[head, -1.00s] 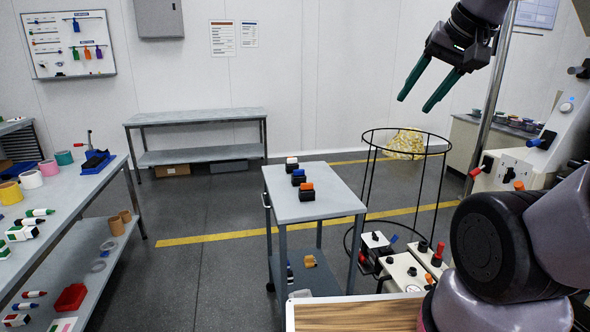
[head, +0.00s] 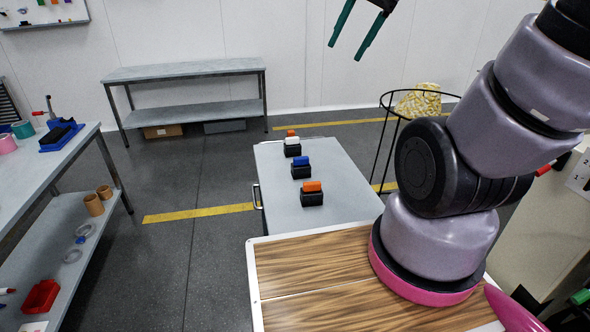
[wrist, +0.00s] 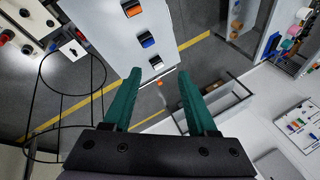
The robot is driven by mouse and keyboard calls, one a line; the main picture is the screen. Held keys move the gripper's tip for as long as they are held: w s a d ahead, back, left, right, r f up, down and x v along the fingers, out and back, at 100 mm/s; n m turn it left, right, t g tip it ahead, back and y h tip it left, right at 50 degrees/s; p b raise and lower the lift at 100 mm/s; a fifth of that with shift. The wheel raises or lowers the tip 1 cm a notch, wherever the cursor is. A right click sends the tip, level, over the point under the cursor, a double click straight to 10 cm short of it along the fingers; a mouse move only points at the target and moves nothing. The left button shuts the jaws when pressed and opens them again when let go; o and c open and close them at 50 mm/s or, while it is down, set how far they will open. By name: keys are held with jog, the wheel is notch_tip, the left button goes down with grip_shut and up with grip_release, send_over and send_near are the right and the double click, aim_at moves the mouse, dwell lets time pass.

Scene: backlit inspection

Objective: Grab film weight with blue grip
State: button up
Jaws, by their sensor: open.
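The film weight with the blue grip (head: 301,168) is a black block with a blue top, standing on a grey trolley top (head: 345,190). It is between a weight with an orange grip (head: 312,195) in front and one with a white grip (head: 292,147) behind. It also shows in the wrist view (wrist: 148,41), beyond my fingers. My gripper (head: 346,52) is open and empty, with green fingers, high above and apart from the trolley. Its fingers also show in the wrist view (wrist: 160,72).
Another orange grip (head: 291,133) shows behind the white one. A workbench (head: 85,140) stands at left, an empty-topped bench (head: 185,70) at the back wall. A black wire hoop stand (head: 385,104) is right of the trolley. Floor between left bench and trolley is clear.

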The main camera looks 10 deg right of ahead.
aim_at(293, 163)
jog(key=w+f+m+g+y, duration=0.65)
jog(key=w+f, duration=0.85)
jog(key=f, duration=0.4)
jog(key=w+f+m+y, duration=0.1)
jog(key=f+m, duration=0.1)
jog(key=f, duration=0.3)
jog(key=w+d+f+m+t+y, duration=0.1)
jog(key=f+y, duration=0.1)
jog(key=f, duration=0.3)
jog(key=w+d+f+m+t+y, duration=0.1)
jog(key=f+m, duration=0.1)
jog(key=f, duration=0.3)
jog(key=shift+w+d+m, duration=0.1)
jog(key=shift+w+m, duration=0.05)
jog(key=shift+m, duration=0.2)
jog(key=shift+y, duration=0.25)
jog(key=x, duration=0.2)
jog(key=f+x, duration=0.1)
jog(key=x, duration=0.2)
jog(key=shift+d, duration=0.15)
jog(key=shift+x, duration=2.95)
jog(key=shift+w, duration=0.15)
grip_shut()
